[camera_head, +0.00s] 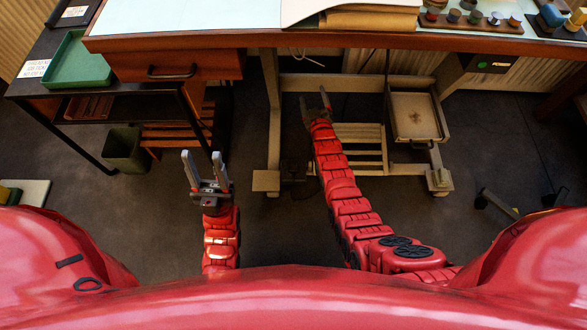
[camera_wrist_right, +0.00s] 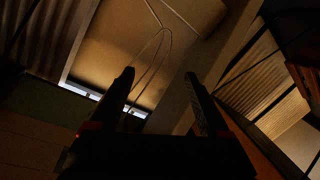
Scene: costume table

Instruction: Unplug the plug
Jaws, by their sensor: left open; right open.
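The plug itself cannot be made out in either view. A thin pale cord hangs under the table (camera_head: 308,58) in the head view, and a looped cord (camera_wrist_right: 158,45) shows beyond my right fingers in the right wrist view. My right gripper (camera_head: 317,103) reaches under the table; in the right wrist view (camera_wrist_right: 160,85) its two fingers stand apart with nothing between them close up. My left gripper (camera_head: 205,165) is open and empty over the floor, in front of the table, away from the cord.
The wooden table (camera_head: 330,40) overhangs my right gripper. A metal drawer box (camera_head: 418,116) hangs at the right, by the table leg (camera_head: 438,168). A black side table with a green tray (camera_head: 80,62) and a dark bin (camera_head: 125,150) stand left.

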